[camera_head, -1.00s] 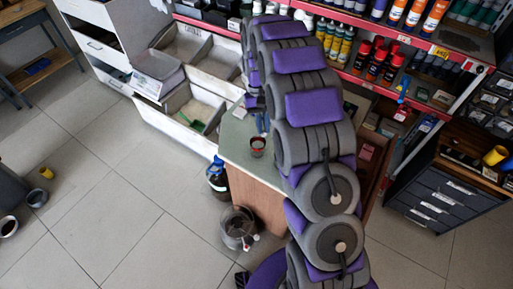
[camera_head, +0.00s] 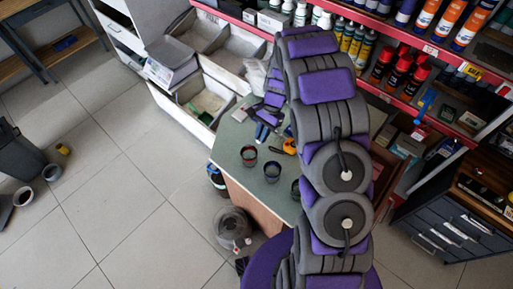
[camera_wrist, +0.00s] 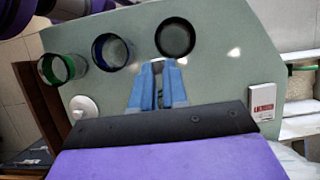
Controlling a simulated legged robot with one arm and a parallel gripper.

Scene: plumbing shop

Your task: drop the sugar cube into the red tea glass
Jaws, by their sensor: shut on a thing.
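The red tea glass (camera_head: 249,155) stands on the green counter top, at the left of a row of three glasses. In the wrist view a glass (camera_wrist: 175,38) that looks almost black stands just beyond my fingertips; it appears to be the same one. My gripper (camera_head: 262,132) is over the counter, beside the red glass in the head view. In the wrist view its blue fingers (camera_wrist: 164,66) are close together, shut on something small.
A blue glass (camera_wrist: 110,50) and a green glass (camera_wrist: 60,68) continue the row. A white round piece (camera_wrist: 85,107) and a small white box (camera_wrist: 263,100) lie on the counter (camera_wrist: 225,85). An orange tool (camera_head: 289,146) lies near my arm. Shelves of bottles stand behind.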

